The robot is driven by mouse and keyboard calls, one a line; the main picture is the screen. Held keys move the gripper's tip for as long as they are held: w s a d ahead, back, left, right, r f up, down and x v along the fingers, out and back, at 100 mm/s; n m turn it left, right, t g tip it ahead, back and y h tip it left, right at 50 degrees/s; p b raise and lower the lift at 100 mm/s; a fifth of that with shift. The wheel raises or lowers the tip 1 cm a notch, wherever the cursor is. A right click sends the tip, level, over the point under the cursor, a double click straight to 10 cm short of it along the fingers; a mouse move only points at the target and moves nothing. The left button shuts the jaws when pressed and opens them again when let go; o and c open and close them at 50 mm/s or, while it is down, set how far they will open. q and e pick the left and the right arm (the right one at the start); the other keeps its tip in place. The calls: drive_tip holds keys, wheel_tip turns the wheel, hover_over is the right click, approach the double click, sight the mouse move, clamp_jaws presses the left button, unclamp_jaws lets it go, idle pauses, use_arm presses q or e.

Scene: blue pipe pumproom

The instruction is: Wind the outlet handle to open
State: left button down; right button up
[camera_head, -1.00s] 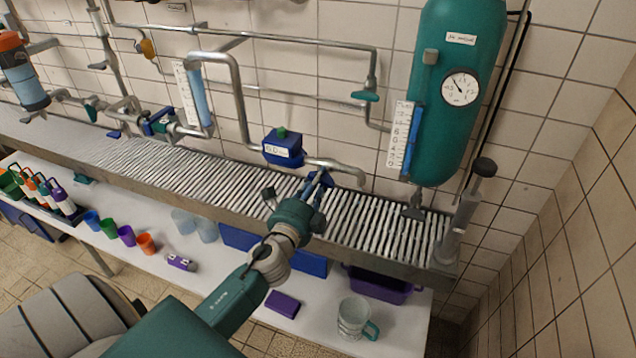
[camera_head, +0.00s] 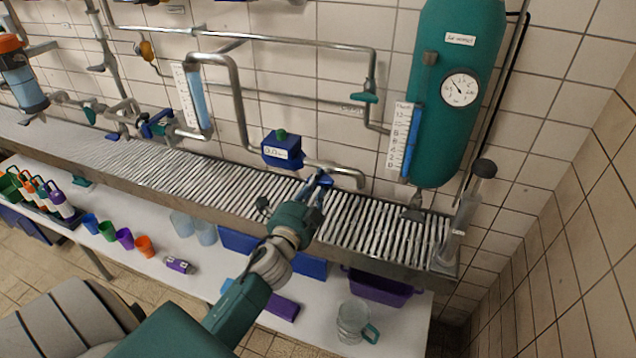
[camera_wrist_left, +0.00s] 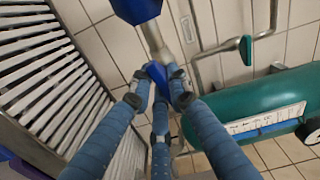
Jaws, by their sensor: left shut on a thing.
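The outlet handle (camera_head: 327,179) is a small blue part on the grey outlet pipe (camera_head: 348,172), below and right of the blue meter box (camera_head: 283,150). My left gripper (camera_head: 318,184) reaches it from below, over the slatted grate, and its fingers hide part of it. In the left wrist view the handle (camera_wrist_left: 155,73) sits between the fingertips of my left gripper (camera_wrist_left: 161,88), at the end of the metal pipe (camera_wrist_left: 154,42). The fingers are shut on it. My right gripper is not in view.
A teal tank (camera_head: 455,100) with a round gauge (camera_head: 460,90) hangs to the right. Below the slatted grate (camera_head: 245,187), the white shelf holds cups, a clear jug (camera_head: 352,321) and a purple bin (camera_head: 380,287).

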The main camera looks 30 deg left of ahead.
use_arm(q)
drive_tip(key=c, duration=1.7)
unclamp_jaws()
drive_tip(key=shift+o, duration=0.2)
drive_tip(key=v, duration=1.2)
